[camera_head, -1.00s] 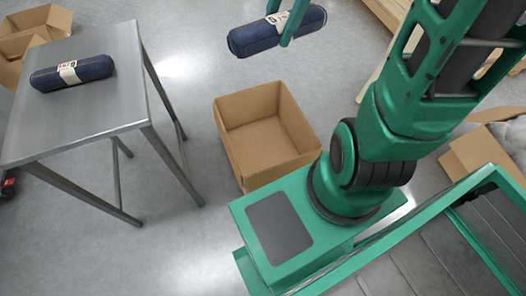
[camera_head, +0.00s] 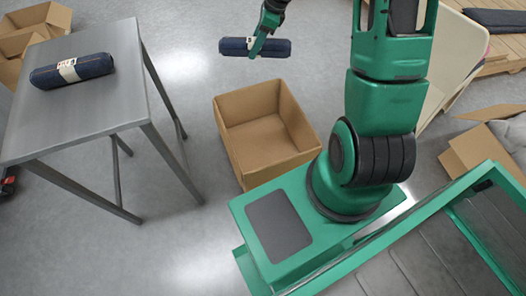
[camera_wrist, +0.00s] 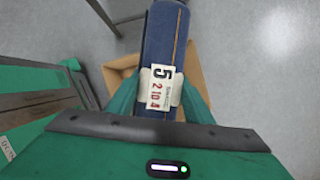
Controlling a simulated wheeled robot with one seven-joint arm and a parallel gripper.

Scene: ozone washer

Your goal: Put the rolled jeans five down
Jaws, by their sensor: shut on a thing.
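The rolled jeans five (camera_head: 232,46) are a dark blue roll with a white label; the label reads 5 in the wrist view (camera_wrist: 163,30). My gripper (camera_head: 262,47) is shut around the middle of the roll and holds it in the air, beyond the open cardboard box in the head view. In the wrist view the green fingers (camera_wrist: 158,98) sit on both sides of the label. The roll's near end is hidden by the gripper body there.
An empty open cardboard box (camera_head: 240,163) stands on the floor beside my base. A grey metal table (camera_head: 85,118) at left bears another rolled jeans (camera_head: 95,67) with a label. More cardboard boxes (camera_head: 55,17) lie at the far left. A wooden pallet (camera_head: 507,47) is at far right.

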